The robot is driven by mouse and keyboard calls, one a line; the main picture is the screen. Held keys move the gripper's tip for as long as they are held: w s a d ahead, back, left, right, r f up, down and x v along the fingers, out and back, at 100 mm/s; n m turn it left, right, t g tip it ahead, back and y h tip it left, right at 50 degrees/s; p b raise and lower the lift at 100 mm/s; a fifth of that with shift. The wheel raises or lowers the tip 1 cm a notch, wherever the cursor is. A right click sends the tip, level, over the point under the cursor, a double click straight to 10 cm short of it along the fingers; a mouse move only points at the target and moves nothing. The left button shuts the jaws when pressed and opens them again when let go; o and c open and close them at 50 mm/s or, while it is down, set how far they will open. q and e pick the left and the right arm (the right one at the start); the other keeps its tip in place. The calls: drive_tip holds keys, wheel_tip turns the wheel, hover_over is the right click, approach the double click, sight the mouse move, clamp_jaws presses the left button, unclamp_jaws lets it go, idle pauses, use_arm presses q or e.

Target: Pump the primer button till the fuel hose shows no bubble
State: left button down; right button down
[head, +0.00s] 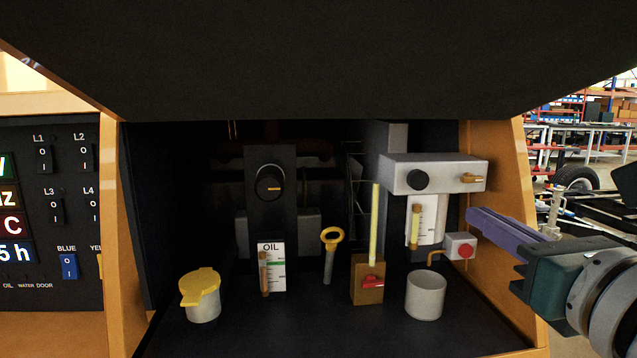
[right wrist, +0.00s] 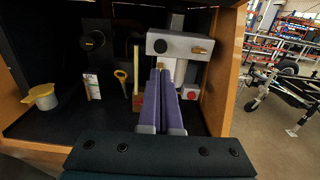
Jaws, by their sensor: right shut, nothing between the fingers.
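A grey filter head (head: 435,173) is at the right of the open compartment, with a round black button (head: 418,180) on its front that looks like the primer button. It also shows in the right wrist view (right wrist: 160,46). A pale yellow upright tube (head: 374,225) rises from a brown block with a red tap and may be the fuel hose. I cannot make out a bubble in it. My right gripper (head: 471,216) is shut and empty, its purple fingers pointing in from the right, apart from the button. In the right wrist view, the fingers (right wrist: 160,72) hide part of the filter.
A red button on a grey box (head: 460,247) sits close to my fingers. A grey cup (head: 425,296), yellow-capped filler (head: 201,295), yellow ring dipstick (head: 331,240) and OIL gauge (head: 272,267) stand inside. The orange side wall (head: 510,190) and dark overhead door (head: 330,60) bound the opening.

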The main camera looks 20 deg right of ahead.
sight(420, 181)
drive_tip(key=x, duration=1.3)
drive_tip(key=shift+d+f+b, duration=0.1)
drive_tip(key=shift+b, duration=0.2)
drive_tip(key=shift+w+d, duration=0.1)
drive_tip(key=shift+w, duration=0.3)
